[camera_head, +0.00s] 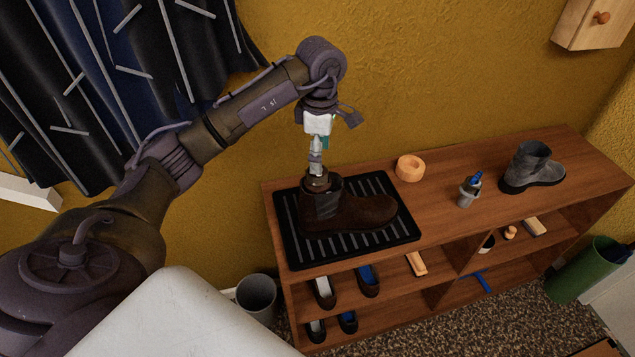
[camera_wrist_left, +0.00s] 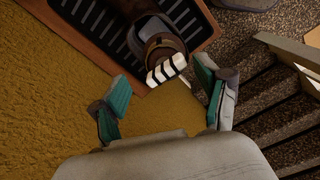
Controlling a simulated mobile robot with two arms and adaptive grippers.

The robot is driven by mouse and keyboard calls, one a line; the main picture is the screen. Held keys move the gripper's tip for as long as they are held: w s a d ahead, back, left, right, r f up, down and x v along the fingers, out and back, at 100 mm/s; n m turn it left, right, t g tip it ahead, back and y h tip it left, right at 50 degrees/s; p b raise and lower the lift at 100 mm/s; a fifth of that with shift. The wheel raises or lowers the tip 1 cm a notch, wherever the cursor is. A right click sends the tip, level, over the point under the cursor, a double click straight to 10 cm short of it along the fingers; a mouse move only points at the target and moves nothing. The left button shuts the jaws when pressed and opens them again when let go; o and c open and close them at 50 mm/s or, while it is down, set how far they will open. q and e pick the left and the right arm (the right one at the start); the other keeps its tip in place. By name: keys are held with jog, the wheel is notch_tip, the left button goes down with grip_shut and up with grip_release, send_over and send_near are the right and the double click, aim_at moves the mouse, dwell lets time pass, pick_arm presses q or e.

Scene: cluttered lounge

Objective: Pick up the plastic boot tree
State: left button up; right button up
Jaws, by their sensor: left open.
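A dark brown boot (camera_head: 345,213) stands on a black ribbed tray (camera_head: 400,236) on the wooden bench. What looks like the boot tree (camera_head: 317,181) sticks up from the boot's shaft. In the left wrist view its end (camera_wrist_left: 166,69) is pale with dark stripes, above a brown round part; its lower part is hidden in the boot. My left gripper (camera_head: 319,143) is above the boot, pointing down. In the left wrist view the teal-padded fingers (camera_wrist_left: 163,92) are spread wide, with the pale end ahead between them, and hold nothing. My right gripper is not in view.
On the bench stand an orange ring-shaped item (camera_head: 410,168), a small grey cup with a blue item (camera_head: 469,191) and a grey boot (camera_head: 533,167). A bin (camera_head: 257,297) stands left of the bench. The yellow wall is close behind.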

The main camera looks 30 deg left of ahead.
aim_at(316, 185)
pick_arm(q)
jog(key=shift+s+f, duration=0.15)
jog(key=shift+f, duration=0.15)
jog(key=f+p, duration=0.2)
jog(key=f, duration=0.1)
jog(key=shift+s+f, duration=0.2)
jog(key=shift+f, duration=0.1)
jog(key=shift+a+f, duration=0.1)
jog(key=shift+f, duration=0.45)
